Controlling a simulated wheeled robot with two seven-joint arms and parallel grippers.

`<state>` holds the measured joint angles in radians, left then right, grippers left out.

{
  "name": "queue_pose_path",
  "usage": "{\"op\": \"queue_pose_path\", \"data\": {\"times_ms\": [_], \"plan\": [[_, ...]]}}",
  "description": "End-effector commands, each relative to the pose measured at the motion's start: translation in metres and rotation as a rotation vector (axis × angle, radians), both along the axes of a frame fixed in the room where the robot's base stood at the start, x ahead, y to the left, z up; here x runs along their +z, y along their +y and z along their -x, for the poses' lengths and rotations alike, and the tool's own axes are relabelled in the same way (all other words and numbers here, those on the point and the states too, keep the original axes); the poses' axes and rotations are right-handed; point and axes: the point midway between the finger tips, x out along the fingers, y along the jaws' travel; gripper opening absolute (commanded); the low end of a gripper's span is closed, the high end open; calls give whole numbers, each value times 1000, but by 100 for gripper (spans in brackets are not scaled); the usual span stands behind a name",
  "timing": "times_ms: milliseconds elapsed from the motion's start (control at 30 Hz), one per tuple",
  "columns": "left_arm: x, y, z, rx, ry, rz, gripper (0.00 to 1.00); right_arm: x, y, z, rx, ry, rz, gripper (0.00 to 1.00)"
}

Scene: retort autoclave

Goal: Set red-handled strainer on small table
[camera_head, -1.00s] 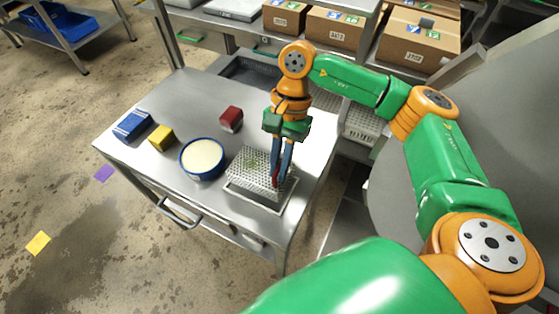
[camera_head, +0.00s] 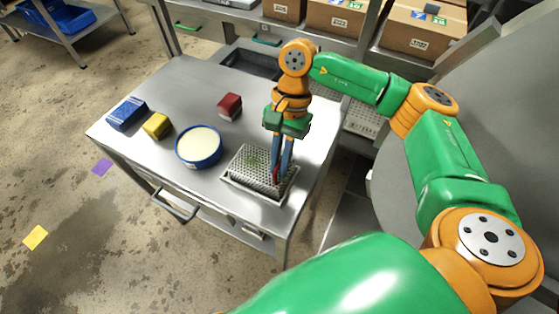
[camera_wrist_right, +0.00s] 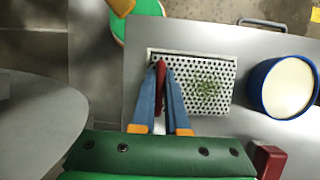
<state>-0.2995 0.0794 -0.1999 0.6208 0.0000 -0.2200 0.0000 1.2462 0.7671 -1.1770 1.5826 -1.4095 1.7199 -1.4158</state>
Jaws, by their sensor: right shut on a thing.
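The strainer (camera_head: 245,167) is a rectangular perforated metal basket with a patch of green bits in it and a red handle at its right side. It is at the front right of the small metal table (camera_head: 180,85), level, and looks to be at the tabletop; any small gap beneath cannot be told. My right gripper (camera_head: 277,180) points down and is shut on the red handle. In the right wrist view, the blue fingers (camera_wrist_right: 161,68) close around the handle beside the perforated strainer (camera_wrist_right: 205,92). My left gripper is not in view.
A blue bowl (camera_head: 199,148) with cream contents stands left of the strainer. A red block (camera_head: 230,106), yellow block (camera_head: 156,125) and blue block (camera_head: 127,114) are also on the table. Cardboard boxes (camera_head: 418,28) stand on a shelf behind. The table's back left is clear.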

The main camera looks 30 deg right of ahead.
Motion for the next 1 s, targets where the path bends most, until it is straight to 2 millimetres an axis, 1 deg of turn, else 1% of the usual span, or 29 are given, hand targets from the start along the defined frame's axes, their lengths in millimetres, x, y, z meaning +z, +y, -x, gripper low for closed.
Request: {"op": "queue_pose_path", "data": {"times_ms": [200,233,267,300,333,367,667,767,800,900,1000], "plan": [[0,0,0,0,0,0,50,0,0,0,0,-1,-1,0],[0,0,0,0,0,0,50,0,0,0,0,-1,-1,17],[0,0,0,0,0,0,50,0,0,0,0,-1,-1,25],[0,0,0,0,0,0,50,0,0,0,0,-1,-1,36],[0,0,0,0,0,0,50,0,0,0,0,-1,-1,44],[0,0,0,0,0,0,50,0,0,0,0,-1,-1,47],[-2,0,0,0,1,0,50,2,-1,-1,-1,-1,0,47],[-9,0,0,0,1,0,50,16,-6,-7,-2,-6,0,47],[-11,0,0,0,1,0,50,25,-8,-9,-2,-6,-2,47],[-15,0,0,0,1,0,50,45,-14,-14,-1,-5,-2,47],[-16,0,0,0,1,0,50,59,-18,-18,-2,-3,-1,47]]}}
